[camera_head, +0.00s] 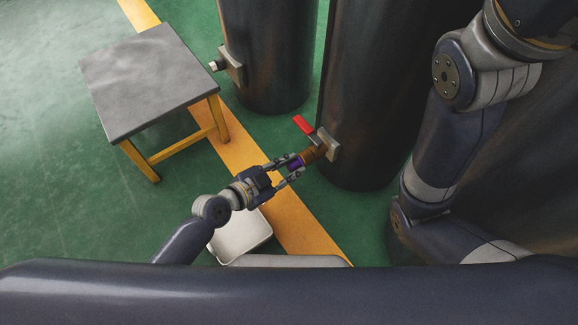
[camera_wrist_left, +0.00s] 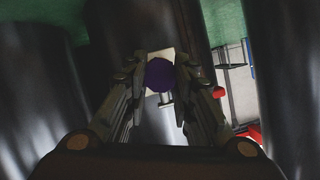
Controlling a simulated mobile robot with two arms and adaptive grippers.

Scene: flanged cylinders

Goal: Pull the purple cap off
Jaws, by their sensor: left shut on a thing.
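The purple cap (camera_head: 295,163) sits on the end of a brass-coloured valve fitting (camera_head: 311,155) that sticks out from a dark cylinder (camera_head: 361,90). A red handle (camera_head: 304,125) stands above the fitting. My left gripper (camera_head: 292,169) is shut on the purple cap, with a finger on each side of it. In the left wrist view the cap (camera_wrist_left: 159,75) shows as a dark purple disc between the fingers, in front of a pale plate. The fitting behind the cap is mostly hidden there. My right arm shows at the right, but its gripper is out of view.
A second dark cylinder (camera_head: 268,55) with a small fitting on a square plate (camera_head: 233,64) stands behind. A grey-topped table (camera_head: 145,75) with yellow legs stands at left. A pale box-like object (camera_head: 240,236) is below my left arm. Green floor is open at left.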

